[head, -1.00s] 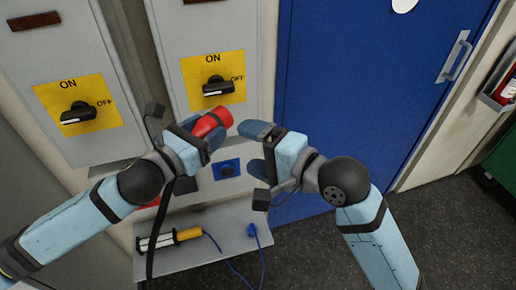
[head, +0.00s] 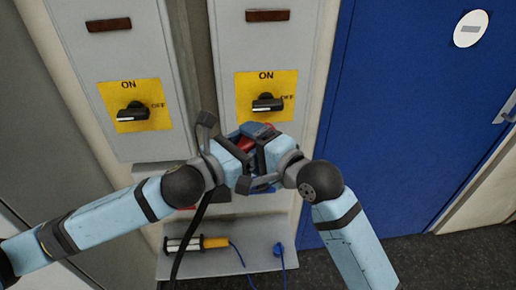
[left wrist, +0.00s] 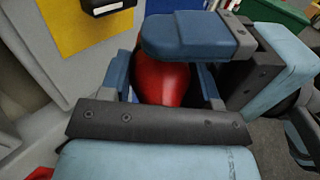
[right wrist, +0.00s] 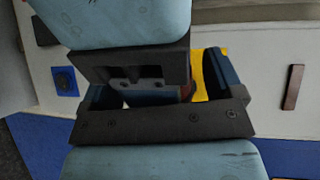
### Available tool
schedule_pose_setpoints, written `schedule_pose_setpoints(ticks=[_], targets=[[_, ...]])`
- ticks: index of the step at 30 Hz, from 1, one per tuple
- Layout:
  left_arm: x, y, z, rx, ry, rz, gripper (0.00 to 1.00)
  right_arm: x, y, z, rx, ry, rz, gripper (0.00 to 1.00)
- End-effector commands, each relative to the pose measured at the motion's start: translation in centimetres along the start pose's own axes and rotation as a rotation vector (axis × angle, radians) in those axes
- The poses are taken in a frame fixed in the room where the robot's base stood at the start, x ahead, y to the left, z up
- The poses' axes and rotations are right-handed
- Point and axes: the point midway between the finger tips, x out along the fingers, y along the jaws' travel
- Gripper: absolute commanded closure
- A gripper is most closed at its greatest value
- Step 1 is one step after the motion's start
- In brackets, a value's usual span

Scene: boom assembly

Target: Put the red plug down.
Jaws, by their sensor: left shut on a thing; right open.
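The red plug (head: 246,144) is mostly hidden between my two grippers in the head view, in front of the right switch cabinet. In the left wrist view the red plug (left wrist: 162,82) lies between the blue fingers of my left gripper (left wrist: 160,85), which is shut on it. My right gripper (head: 262,152) is open and close against the left one. One of its blue fingers (left wrist: 188,35) crosses over the plug in the left wrist view. In the right wrist view my left gripper's dark body (right wrist: 130,70) covers the space between the right fingers; contact with the plug cannot be told.
A grey shelf (head: 215,268) below holds a yellow-handled lamp (head: 215,242) and a blue plug (head: 278,250) on a cable. Two cabinets carry black ON/OFF switches (head: 133,112) (head: 267,103). A blue door (head: 400,120) stands at the right. A blue socket (right wrist: 65,82) shows in the right wrist view.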

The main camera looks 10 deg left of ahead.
Motion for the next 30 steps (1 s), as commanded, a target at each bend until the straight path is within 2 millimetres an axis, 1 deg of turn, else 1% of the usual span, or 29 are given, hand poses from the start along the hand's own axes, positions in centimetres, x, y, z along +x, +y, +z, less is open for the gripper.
schedule_pose_setpoints(ticks=[2,3,5,6,8,9,10,11,12,14,15,16,30], targets=[[0.0,-0.01,0.07,0.0,-0.001,0.0,0.82,-0.01,-0.01,0.0,0.0,0.0,0.0,0.14],[0.0,-0.01,0.07,0.0,-0.001,0.0,0.82,-0.02,0.0,-0.01,0.0,0.0,0.0,0.18],[0.0,-0.01,0.07,0.0,-0.001,0.0,0.82,-0.02,0.0,-0.01,0.0,0.0,0.0,0.32],[0.0,0.0,0.07,0.0,-0.001,0.0,0.82,-0.03,0.0,-0.01,0.0,0.0,0.0,0.41],[0.01,0.0,0.08,0.0,-0.001,0.0,0.82,-0.03,0.01,-0.01,0.0,0.0,0.0,0.55],[0.01,0.01,0.09,0.001,-0.002,0.0,0.82,-0.03,0.03,-0.01,0.0,0.0,0.001,0.64],[0.01,0.01,0.1,0.001,-0.002,0.0,0.82,-0.03,0.04,-0.02,0.0,0.0,0.001,0.71],[0.01,0.02,0.12,0.001,-0.002,0.0,0.82,-0.03,0.05,-0.02,0.0,0.0,0.001,0.75],[0.01,0.02,0.14,0.001,-0.002,0.0,0.39,-0.04,0.0,-0.02,0.0,0.0,0.0,0.75],[0.01,0.02,0.13,0.001,-0.002,0.0,0.25,-0.04,0.01,-0.02,0.0,0.0,0.0,0.75],[0.01,0.02,0.12,0.001,-0.002,0.0,0.16,-0.04,0.0,-0.02,0.0,0.0,0.0,0.75],[0.0,0.01,0.11,0.001,-0.002,0.0,0.14,-0.04,-0.01,-0.01,0.0,0.0,0.0,0.75],[-0.11,-0.32,-0.06,-0.002,0.0,-0.007,0.14,0.01,-0.14,0.06,-0.001,-0.001,-0.003,0.75]])
